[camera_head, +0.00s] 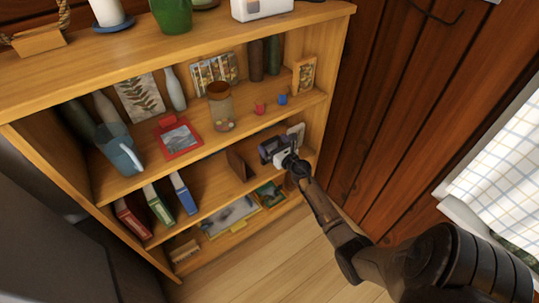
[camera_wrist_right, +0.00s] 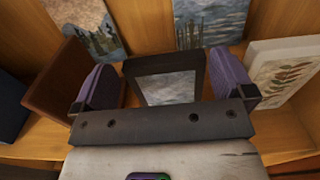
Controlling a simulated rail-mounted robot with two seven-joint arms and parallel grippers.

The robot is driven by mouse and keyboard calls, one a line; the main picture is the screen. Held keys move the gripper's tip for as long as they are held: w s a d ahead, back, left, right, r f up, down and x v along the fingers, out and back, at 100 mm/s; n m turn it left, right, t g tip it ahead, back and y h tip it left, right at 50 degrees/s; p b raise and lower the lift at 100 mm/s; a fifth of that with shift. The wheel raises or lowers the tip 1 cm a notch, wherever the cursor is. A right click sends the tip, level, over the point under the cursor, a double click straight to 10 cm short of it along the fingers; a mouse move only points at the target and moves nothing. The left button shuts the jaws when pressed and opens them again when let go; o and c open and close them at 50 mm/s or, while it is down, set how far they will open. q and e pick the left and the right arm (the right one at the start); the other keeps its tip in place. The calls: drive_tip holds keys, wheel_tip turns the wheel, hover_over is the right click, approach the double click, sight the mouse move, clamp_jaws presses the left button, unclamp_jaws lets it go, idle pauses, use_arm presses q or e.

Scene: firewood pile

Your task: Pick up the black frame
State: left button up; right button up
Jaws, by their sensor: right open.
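The black frame (camera_wrist_right: 167,82) stands tilted on a shelf in the right wrist view, with a grey-blue picture inside its dark border. My right gripper (camera_head: 273,149) reaches into the middle shelf of the bookcase. Its two purple fingers are open, one on each side of the black frame, with a small gap showing at the left. I cannot tell whether the right finger touches it. The gripper's palm hides the frame's lower part. In the head view the gripper covers most of the frame. My left gripper is not in view.
A brown frame (camera_wrist_right: 62,85) stands close left of the fingers, and a white leaf-pattern frame (camera_wrist_right: 288,75) close right. Pictures stand behind. The wooden shelf above (camera_head: 245,132) holds a jar (camera_head: 221,108) and a red frame (camera_head: 179,140). Books (camera_head: 160,204) stand to the left.

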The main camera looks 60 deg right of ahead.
sight(269, 140)
drive_tip(key=x, duration=0.1)
drive_tip(key=b+x, duration=0.1)
drive_tip(key=x, duration=0.1)
drive_tip(key=b+x, duration=0.1)
drive_tip(key=shift+w+d+f, duration=0.1)
drive_tip(key=shift+d+f, duration=0.1)
drive_tip(key=shift+f, duration=0.1)
drive_tip(key=shift+w+d+r, duration=0.1)
drive_tip(key=shift+w+d, duration=0.05)
drive_tip(key=shift+w, duration=0.2)
drive_tip(key=shift+s, duration=0.1)
drive_tip(key=c, duration=1.1)
drive_tip(key=shift+o, duration=0.2)
